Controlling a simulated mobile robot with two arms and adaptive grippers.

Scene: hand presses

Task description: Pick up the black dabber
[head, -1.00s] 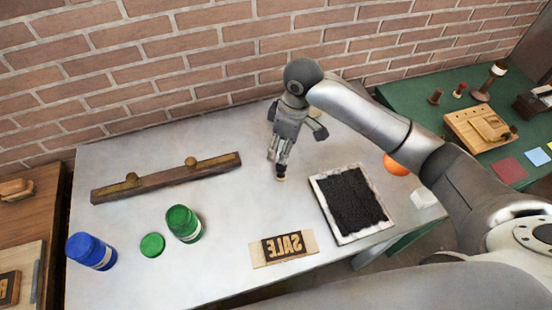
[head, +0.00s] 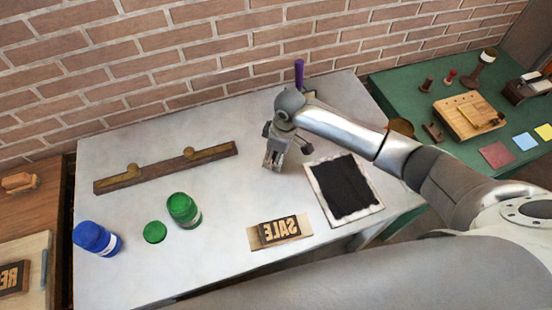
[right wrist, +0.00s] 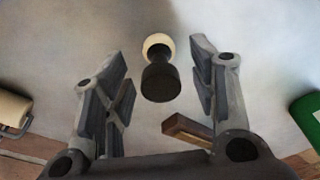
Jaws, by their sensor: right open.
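The black dabber (right wrist: 160,82) shows in the right wrist view as a dark knobbed handle with a round cream end. It is between the two spread fingers of my right gripper (right wrist: 160,58), with clear gaps on both sides. In the head view my right gripper (head: 273,166) points down over the pale table, left of the black inked slab. There the dabber is hidden or cannot be told apart from the fingers. My left gripper is not in view.
A wooden rack (head: 165,168) lies to the left. A green jar (head: 184,210), green lid (head: 154,232) and blue jar (head: 95,239) stand nearer. The SALE block (head: 280,232) and inked slab (head: 345,190) flank the front right. A purple handle (head: 299,73) rises behind the gripper.

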